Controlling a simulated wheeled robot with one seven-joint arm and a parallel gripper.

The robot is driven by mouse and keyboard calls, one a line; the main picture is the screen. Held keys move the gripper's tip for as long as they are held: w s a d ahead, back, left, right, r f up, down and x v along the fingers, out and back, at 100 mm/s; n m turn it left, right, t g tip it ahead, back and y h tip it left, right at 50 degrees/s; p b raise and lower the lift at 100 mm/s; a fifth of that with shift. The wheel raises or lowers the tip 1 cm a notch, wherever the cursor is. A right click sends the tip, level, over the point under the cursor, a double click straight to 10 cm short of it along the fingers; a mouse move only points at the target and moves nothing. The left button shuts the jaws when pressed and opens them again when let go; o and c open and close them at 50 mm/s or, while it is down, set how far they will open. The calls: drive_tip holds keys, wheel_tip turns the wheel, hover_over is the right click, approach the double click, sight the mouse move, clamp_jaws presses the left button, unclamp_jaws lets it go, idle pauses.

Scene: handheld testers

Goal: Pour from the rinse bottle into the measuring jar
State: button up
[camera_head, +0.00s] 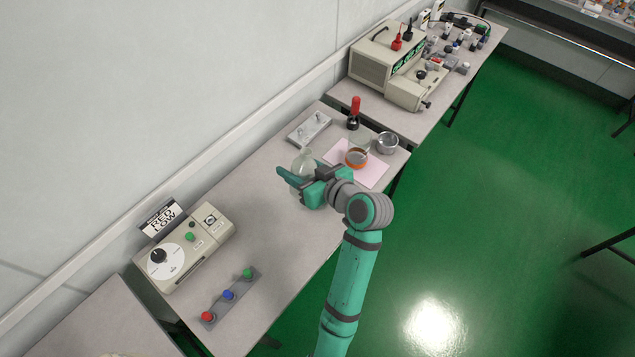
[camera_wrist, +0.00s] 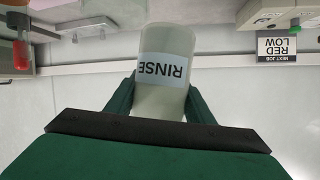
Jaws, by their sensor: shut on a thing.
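The rinse bottle (camera_head: 303,160) is a pale, translucent bottle with a white label. In the wrist view the bottle (camera_wrist: 158,104) stands between the fingers, and its label reads RINSE upside down. My gripper (camera_head: 297,180) is shut on the bottle; in the wrist view its dark green fingers (camera_wrist: 160,100) press on both sides. The bottle looks roughly upright, but I cannot tell whether it touches the bench. The measuring jar (camera_head: 357,156) is a clear vessel with orange at its lower part. It stands on a pink mat (camera_head: 371,178), to the right of my gripper.
A metal cup (camera_head: 387,143) and a red-topped dark tool (camera_head: 354,113) stand close to the jar. A grey plate (camera_head: 309,128) lies behind the bottle. A dial box (camera_head: 184,248) and a button strip (camera_head: 229,296) are at left. The bench between them is clear.

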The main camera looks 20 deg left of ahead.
drive_tip(key=shift+w+d+r, duration=0.1)
drive_tip(key=shift+w+r, duration=0.05)
drive_tip(key=shift+r, duration=2.45)
